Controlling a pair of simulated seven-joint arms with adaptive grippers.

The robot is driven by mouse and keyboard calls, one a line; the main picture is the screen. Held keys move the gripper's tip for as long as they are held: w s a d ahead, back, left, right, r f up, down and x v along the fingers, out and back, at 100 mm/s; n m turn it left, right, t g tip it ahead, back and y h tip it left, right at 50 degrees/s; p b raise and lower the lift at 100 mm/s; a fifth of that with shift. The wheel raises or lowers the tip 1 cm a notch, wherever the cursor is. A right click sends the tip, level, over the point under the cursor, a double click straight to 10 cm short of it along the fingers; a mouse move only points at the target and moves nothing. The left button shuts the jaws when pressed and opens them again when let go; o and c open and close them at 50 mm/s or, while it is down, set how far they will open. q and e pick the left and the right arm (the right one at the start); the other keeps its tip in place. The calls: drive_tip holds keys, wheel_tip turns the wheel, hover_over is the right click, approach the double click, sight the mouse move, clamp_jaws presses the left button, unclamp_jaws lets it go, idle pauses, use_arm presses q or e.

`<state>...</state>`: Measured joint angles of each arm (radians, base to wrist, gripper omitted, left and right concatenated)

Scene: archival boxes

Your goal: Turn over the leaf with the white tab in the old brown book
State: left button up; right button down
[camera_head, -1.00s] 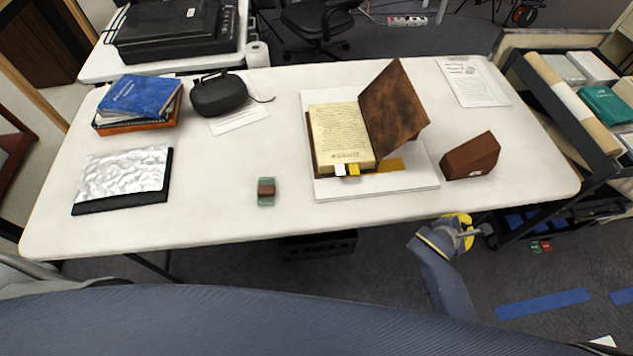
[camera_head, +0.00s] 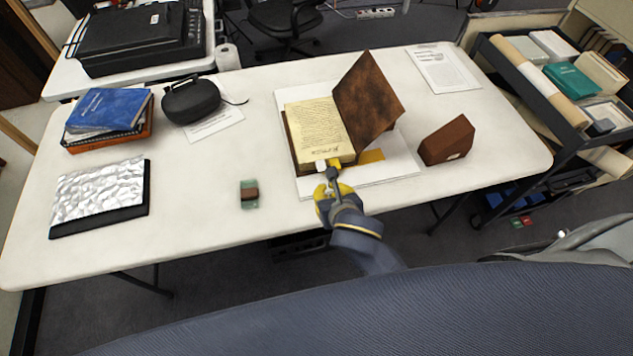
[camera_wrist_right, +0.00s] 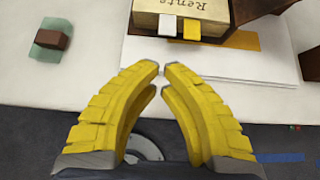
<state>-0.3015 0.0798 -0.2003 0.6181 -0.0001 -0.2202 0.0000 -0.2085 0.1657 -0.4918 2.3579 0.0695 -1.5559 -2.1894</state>
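The old brown book (camera_head: 319,131) lies open on a white board on the table, its brown cover (camera_head: 369,99) standing up on the right. A white tab (camera_head: 321,165) and a yellow tab (camera_head: 336,163) stick out of its near edge. In the right wrist view the white tab (camera_wrist_right: 167,25) is left of the yellow tab (camera_wrist_right: 191,29). My right gripper (camera_head: 331,182) is just in front of the tabs in the head view. In the wrist view its yellow fingers (camera_wrist_right: 161,72) are empty, with a narrow gap between the tips, short of the tabs. My left gripper is not in view.
A brown wedge block (camera_head: 447,141) stands right of the white board (camera_head: 400,164). A small green and brown item (camera_head: 249,194) lies to the left. Books (camera_head: 109,116), a black case (camera_head: 191,100) and a silver sheet (camera_head: 98,190) are farther left. The front middle of the table is clear.

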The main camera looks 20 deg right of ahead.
drive_tip(key=x, duration=0.7)
drive_tip(key=shift+w+f, duration=0.2)
drive_tip(key=shift+w, duration=0.15)
drive_tip(key=shift+x, duration=1)
drive_tip(key=shift+r, duration=0.1)
